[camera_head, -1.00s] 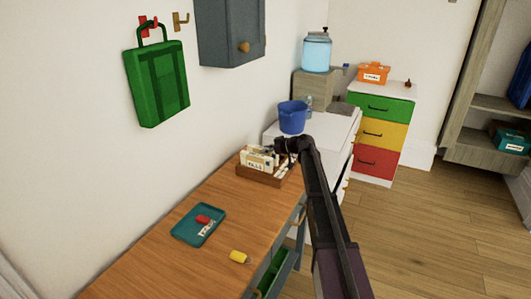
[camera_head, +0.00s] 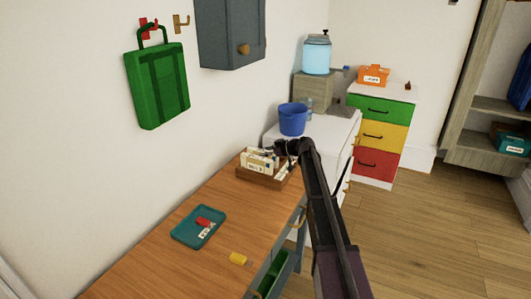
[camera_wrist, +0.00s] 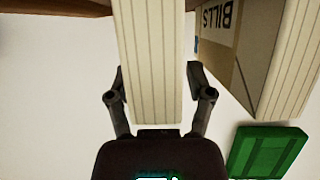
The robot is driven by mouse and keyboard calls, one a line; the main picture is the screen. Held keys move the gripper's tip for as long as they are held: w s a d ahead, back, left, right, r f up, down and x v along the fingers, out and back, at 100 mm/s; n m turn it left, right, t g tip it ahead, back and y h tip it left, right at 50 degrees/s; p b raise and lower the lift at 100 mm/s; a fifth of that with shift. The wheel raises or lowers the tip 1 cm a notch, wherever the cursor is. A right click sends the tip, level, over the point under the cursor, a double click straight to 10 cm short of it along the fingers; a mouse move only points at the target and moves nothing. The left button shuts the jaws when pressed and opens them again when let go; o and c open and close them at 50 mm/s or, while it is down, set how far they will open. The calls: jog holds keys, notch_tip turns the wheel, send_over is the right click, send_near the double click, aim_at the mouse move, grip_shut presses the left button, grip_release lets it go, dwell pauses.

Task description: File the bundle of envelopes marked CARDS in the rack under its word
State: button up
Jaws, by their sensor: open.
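The wooden rack (camera_head: 262,181) stands at the far end of the desk and holds cream envelope bundles (camera_head: 259,161). My gripper (camera_head: 284,148) is over the rack's right part in the head view. In the wrist view my gripper (camera_wrist: 156,78) is open, with one finger on each side of a cream bundle (camera_wrist: 151,45) seen edge-on. I cannot make out the word CARDS anywhere.
A teal tray (camera_head: 184,232) with a red item and a yellow object (camera_head: 238,258) lie on the desk (camera_head: 150,268). A blue bucket (camera_head: 292,120) stands beyond the rack. A green bag (camera_head: 158,85) hangs on the wall, below hooks, left of a grey cabinet (camera_head: 230,35).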

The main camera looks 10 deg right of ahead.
jog(key=shift+r, duration=0.2)
jog(key=shift+s+d+r, duration=0.1)
jog(key=shift+s+d, duration=0.05)
jog(key=shift+d, duration=0.05)
jog(key=p+v, duration=0.4)
jog(key=v, duration=0.7)
jog(key=shift+s+d+p, duration=0.15)
jog(key=shift+d+p, duration=0.05)
jog(key=shift+p, duration=0.15)
